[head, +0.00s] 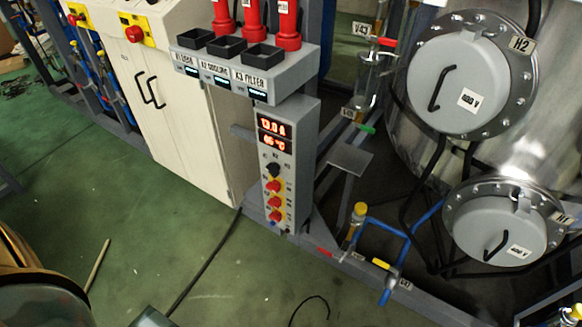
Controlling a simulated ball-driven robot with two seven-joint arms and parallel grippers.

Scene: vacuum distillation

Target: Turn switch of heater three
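A narrow grey control box (288,150) stands upright near the middle of the head view. It has two lit displays (272,132) that appear to read 13.0 A and 65 °C. Neither of my grippers is in view.
A grey shelf (248,82) with black cups and red handles juts out above the box. A cream cabinet (180,110) stands left. A steel vessel with round flanges, one marked H2 (470,85), and blue pipes (375,225) are right. Green floor (130,215) is mostly clear in front.

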